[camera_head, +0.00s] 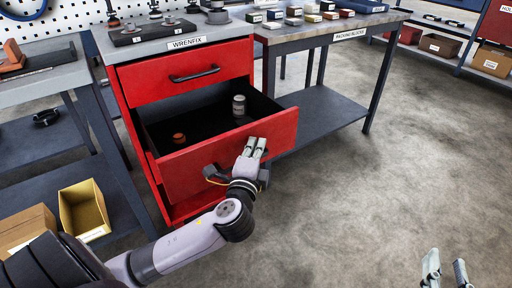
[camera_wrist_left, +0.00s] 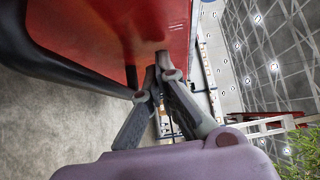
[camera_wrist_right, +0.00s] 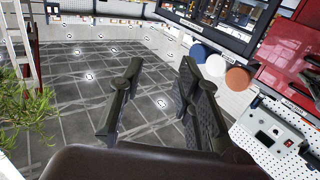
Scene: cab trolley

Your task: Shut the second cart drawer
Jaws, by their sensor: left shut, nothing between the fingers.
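The red cart (camera_head: 185,60) stands in the middle of the head view. Its top drawer (camera_head: 190,75) is shut. The second drawer (camera_head: 235,150) is pulled out, and its dark inside holds a grey stacked cylinder (camera_head: 239,106) and a small orange-brown round part (camera_head: 179,138). My left gripper (camera_head: 257,146) is shut and empty, its fingertips at the drawer's red front, near the right part. In the left wrist view the shut fingertips (camera_wrist_left: 160,65) are at a red panel; contact is hard to tell. My right gripper (camera_wrist_right: 157,75) is open and empty, away from the cart.
A workbench (camera_head: 320,28) with small boxes adjoins the cart on the right. A shelf with an open yellow bin (camera_head: 84,210) stands at the left. The concrete floor (camera_head: 400,160) at the right is clear.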

